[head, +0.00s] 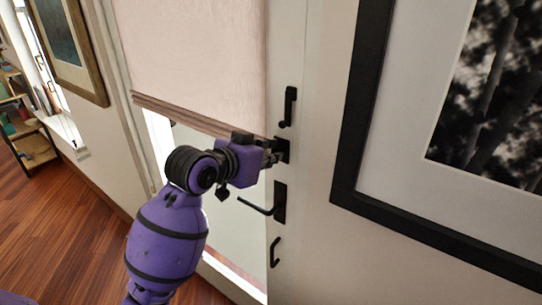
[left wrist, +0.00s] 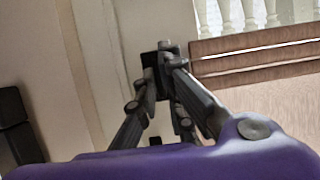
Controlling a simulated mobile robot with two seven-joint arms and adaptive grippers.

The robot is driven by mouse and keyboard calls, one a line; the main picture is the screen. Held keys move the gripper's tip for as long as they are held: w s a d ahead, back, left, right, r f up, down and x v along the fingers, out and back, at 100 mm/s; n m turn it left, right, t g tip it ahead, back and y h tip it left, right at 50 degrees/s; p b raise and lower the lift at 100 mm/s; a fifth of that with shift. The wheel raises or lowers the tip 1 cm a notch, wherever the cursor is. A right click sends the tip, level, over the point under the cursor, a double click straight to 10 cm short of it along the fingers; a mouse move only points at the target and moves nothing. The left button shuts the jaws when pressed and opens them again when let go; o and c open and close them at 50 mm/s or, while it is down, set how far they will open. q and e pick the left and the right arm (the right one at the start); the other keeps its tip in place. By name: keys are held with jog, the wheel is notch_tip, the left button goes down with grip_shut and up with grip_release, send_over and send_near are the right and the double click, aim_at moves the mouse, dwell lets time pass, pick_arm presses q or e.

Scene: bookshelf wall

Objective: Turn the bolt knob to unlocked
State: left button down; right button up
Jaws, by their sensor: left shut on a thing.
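The bolt's square black plate (head: 284,146) is on the white door edge, between a black hook-shaped handle above and the lever handle below. It also shows in the left wrist view (left wrist: 149,60). My left gripper (head: 270,154) reaches it from the left, with its fingertips right at the plate. In the left wrist view the two fingers (left wrist: 163,77) close together at the plate, shut on the bolt knob. The knob is mostly hidden by the fingertips, so I cannot tell its turn angle. My right gripper is in neither view.
The black lever handle (head: 260,206) sticks out to the left just below my gripper. Black hook handles sit above (head: 289,106) and below (head: 274,252). A pink blind (head: 195,60) hangs left of the plate. A large black picture frame (head: 352,120) is on the right.

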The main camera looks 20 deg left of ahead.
pick_arm(q)
jog(key=c, duration=1.9)
grip_release()
jog(key=shift+o, duration=0.2)
jog(key=v, duration=1.2)
